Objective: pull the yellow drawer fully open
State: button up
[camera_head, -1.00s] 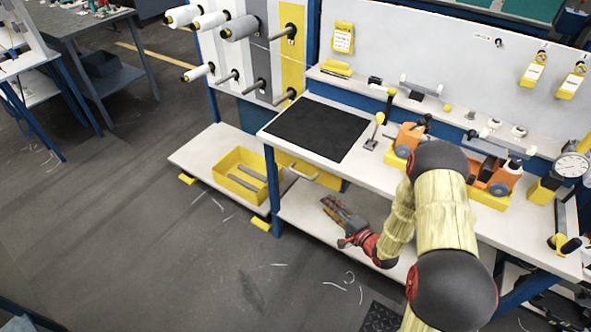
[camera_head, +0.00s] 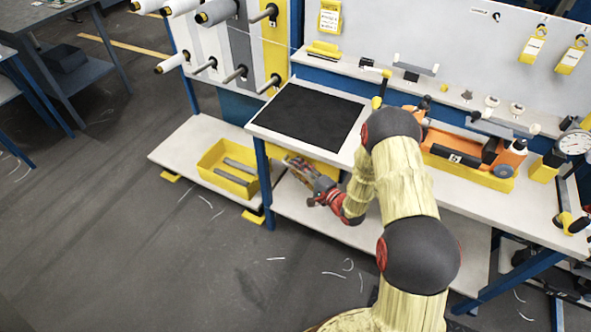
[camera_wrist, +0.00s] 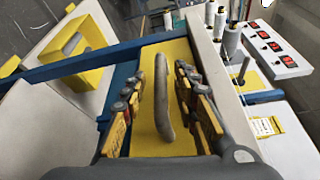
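The yellow drawer (camera_head: 274,151) sits under the left end of the workbench, partly hidden by the benchtop and my gripper in the head view. In the wrist view its yellow front (camera_wrist: 177,138) fills the middle, with a long grey bar handle (camera_wrist: 162,92) standing out from it. My gripper (camera_wrist: 158,88) is open, one finger on each side of the handle, with gaps visible on both sides. In the head view my gripper (camera_head: 296,165) is at the drawer front, below the benchtop edge. Whether the fingers touch the front cannot be told.
A yellow open bin (camera_head: 204,160) with grey bars stands on the low shelf (camera_head: 178,149) to the left. Blue bench legs (camera_head: 263,185) flank the drawer area. The benchtop (camera_head: 350,147) is close above my gripper.

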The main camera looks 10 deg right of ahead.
jog(key=shift+w+a, duration=0.25)
jog(key=shift+w, duration=0.1)
jog(key=shift+c, duration=0.2)
grip_shut()
dwell(0.6)
